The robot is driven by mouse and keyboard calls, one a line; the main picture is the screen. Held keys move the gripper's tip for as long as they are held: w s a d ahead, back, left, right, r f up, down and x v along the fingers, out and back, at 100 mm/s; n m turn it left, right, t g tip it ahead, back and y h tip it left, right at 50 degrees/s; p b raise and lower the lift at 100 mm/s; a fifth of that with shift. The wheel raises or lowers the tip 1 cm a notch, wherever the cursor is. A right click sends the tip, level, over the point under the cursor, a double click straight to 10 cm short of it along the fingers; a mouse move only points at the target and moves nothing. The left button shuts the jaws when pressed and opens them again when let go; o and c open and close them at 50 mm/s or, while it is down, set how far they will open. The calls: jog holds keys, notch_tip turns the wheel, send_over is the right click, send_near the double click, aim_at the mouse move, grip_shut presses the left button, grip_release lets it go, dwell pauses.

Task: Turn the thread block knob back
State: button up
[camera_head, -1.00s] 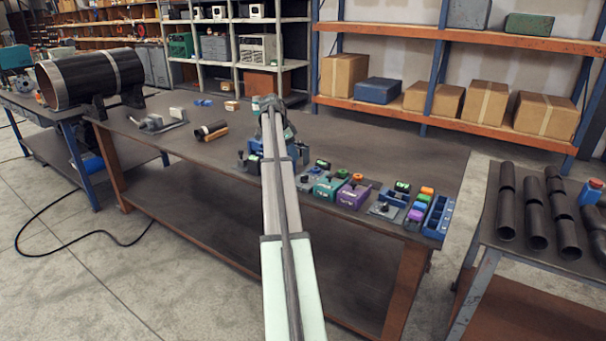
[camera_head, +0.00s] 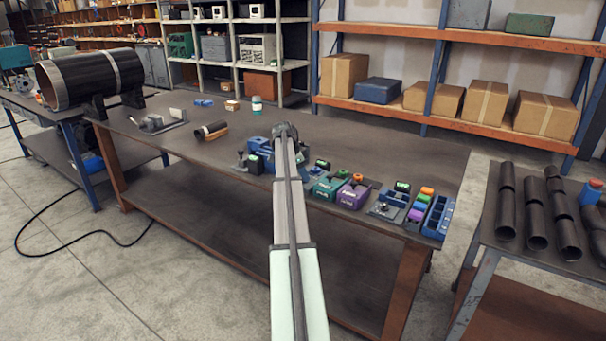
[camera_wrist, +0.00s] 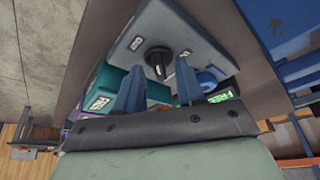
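A grey block plate (camera_wrist: 182,30) fills the top middle of the wrist view, with a dark knob (camera_wrist: 157,62) and a small white label on it. My gripper (camera_wrist: 159,66) is open, with its two blue-grey fingers apart and pointing at the plate. The knob shows between the fingertips; whether they touch it I cannot tell. In the head view, the end of my arm is over the row of devices on the bench (camera_head: 395,145), and my fingers are hidden there.
A teal block (camera_head: 326,187) and a purple block (camera_head: 353,194) stand close to the right of my arm. A blue compartment tray (camera_head: 440,215) is at the bench's right end. A vise (camera_head: 160,121) and short pipe (camera_head: 209,130) lie left; bench behind the devices is mostly clear.

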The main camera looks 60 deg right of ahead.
jog(key=shift+c, duration=0.4)
grip_shut()
jog(key=n, duration=0.2)
jog(key=n+t, duration=0.1)
jog(key=shift+s+a+n+h, duration=0.1)
jog(key=shift+a+n+h, duration=0.05)
jog(key=shift+n+h, duration=0.2)
jog(key=shift+n+t, duration=1)
jog(key=shift+n, duration=1.05)
jog(key=shift+o, duration=0.4)
grip_release()
jog(key=shift+r, duration=0.1)
